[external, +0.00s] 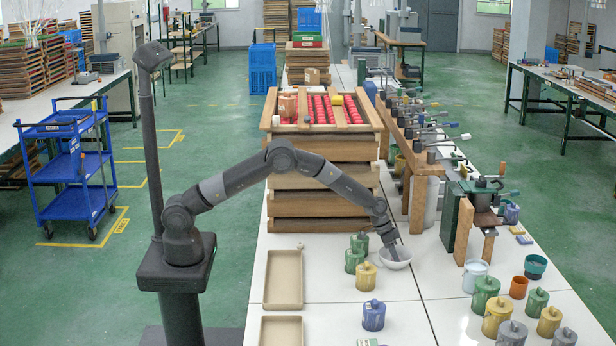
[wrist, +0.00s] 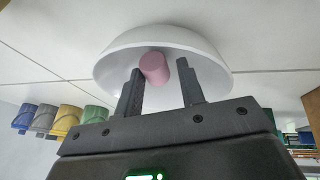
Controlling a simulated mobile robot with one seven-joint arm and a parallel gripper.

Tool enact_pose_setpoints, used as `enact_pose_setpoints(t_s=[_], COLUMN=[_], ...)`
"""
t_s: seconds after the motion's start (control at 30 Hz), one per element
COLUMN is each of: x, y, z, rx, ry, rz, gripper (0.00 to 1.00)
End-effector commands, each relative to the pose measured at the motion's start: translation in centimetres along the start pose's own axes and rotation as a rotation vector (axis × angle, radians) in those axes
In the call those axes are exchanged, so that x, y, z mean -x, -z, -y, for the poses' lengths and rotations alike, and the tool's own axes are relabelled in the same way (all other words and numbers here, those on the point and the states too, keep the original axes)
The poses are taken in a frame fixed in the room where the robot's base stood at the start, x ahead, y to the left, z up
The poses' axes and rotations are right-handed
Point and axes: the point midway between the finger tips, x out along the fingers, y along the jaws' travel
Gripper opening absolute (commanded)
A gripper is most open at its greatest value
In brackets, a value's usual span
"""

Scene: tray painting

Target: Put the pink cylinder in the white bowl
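The white bowl (external: 397,264) stands on the white table, right of the green and yellow pots. My gripper (external: 393,250) points down into it. In the wrist view the bowl (wrist: 212,62) fills the upper middle. The pink cylinder (wrist: 154,68) appears inside the bowl, between my fingertips (wrist: 163,75) and nearer the left finger. A gap shows between it and the right finger, so my gripper looks open and not clamped on it. The cylinder cannot be made out in the external view.
Green pots (external: 354,260) and a yellow pot (external: 366,276) stand close left of the bowl. A blue pot (external: 373,315) is nearer the front. Wooden trays (external: 322,195) are stacked behind. Several pots stand at right; an empty beige tray (external: 269,280) lies at left.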

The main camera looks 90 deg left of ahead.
Motion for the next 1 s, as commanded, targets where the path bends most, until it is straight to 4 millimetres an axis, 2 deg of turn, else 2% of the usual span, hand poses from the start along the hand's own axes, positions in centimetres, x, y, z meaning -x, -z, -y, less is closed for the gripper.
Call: enact_pose_setpoints(t_s=[0.2,0.77,1.0], x=[0.0,0.1,2.1], y=[0.0,0.0,0.9], z=[0.0,0.0,-0.5], rx=[0.000,0.000,-0.001], ry=[0.000,0.000,0.000], rz=[0.000,0.000,-0.002], gripper=[0.51,0.51,0.51])
